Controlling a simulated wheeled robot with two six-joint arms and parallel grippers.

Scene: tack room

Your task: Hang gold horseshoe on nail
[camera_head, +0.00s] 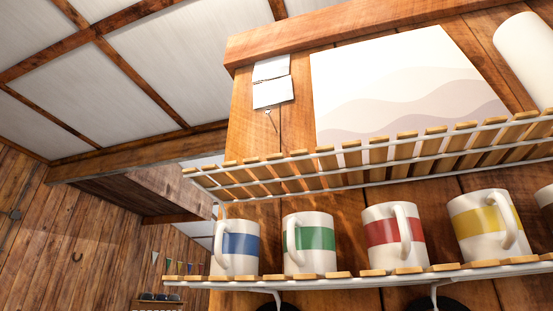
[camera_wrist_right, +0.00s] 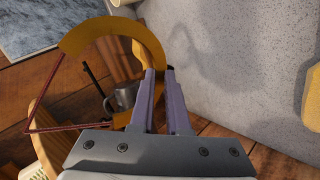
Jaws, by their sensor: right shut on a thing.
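In the right wrist view my right gripper (camera_wrist_right: 160,72) is shut on a curved gold piece, the gold horseshoe (camera_wrist_right: 110,33), at the right side of its arc. A thin dark red line (camera_wrist_right: 58,88) runs from the arc into a pointed triangle at the left; I cannot tell whether it is a cord or a rod. In the head view a small dark horseshoe shape (camera_head: 76,260) is on the far plank wall. Neither of my grippers shows in the head view.
In the head view, slatted shelves (camera_head: 385,158) cross the near wooden wall. Mugs with blue (camera_head: 235,248), green (camera_head: 308,243), red (camera_head: 394,238) and yellow (camera_head: 488,226) bands stand on the lower shelf. The right wrist view shows a speckled grey surface (camera_wrist_right: 245,70) and a grey mug (camera_wrist_right: 125,97).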

